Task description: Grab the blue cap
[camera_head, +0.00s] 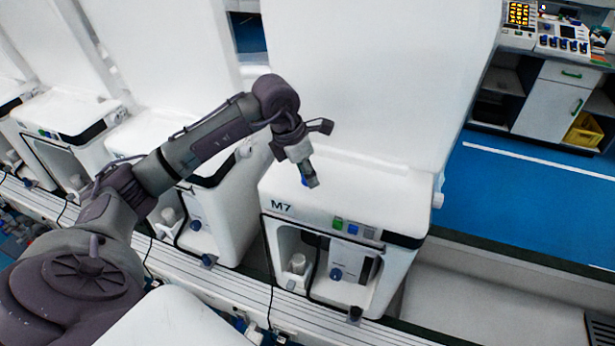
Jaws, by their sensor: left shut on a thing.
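My left gripper (309,180) comes in from the left and hangs above the top of the white machine marked M7 (384,190). It is shut on a small blue thing, the blue cap (304,182), of which only a sliver shows beside the fingers. The rest of the cap is hidden by the gripper. The gripper looks to be above the machine's top, but the exact gap cannot be told. My right gripper is not in view.
M7's front has a blue knob (336,273), a white cup-like part (297,263) in a recess, and coloured buttons (353,228). Similar machines stand to the left along a white rail (310,313). A cabinet (548,105) stands at the far right. Blue floor (520,200) lies clear there.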

